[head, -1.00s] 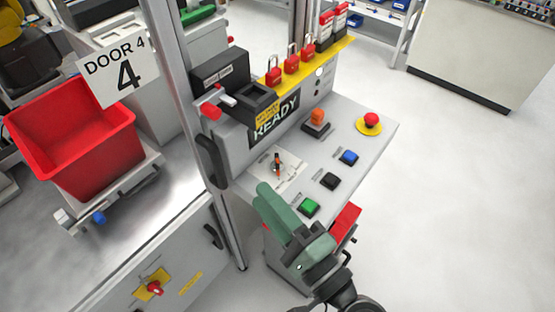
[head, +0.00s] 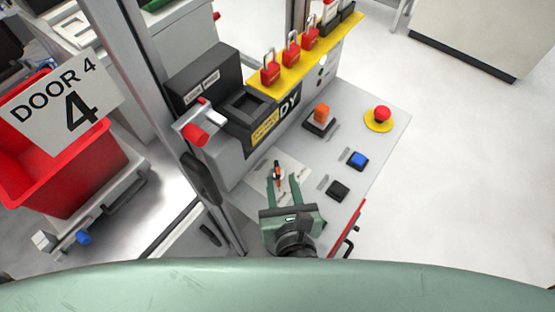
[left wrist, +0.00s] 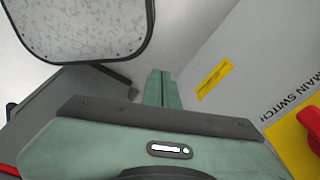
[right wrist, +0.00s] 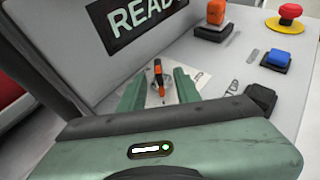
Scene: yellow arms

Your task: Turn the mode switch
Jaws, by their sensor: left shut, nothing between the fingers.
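The mode switch (head: 278,172) looks like a small black and orange knob on a white label plate (head: 262,188) on the grey sloped panel. It also shows in the right wrist view (right wrist: 158,74). My right gripper (head: 285,179) is open, its green fingers on either side of the knob in the picture. In the right wrist view its fingertips (right wrist: 160,78) also flank the knob; I cannot tell whether they touch it. My left gripper (left wrist: 158,76) is shut and empty, near a grey cabinet face lettered MAIN SWITCH.
An orange switch (head: 321,113), a red emergency button (head: 381,114), a blue button (head: 358,160) and a black button (head: 339,190) share the panel. Red padlocks (head: 291,55) hang above. A red main switch handle (left wrist: 313,138) is near my left gripper.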

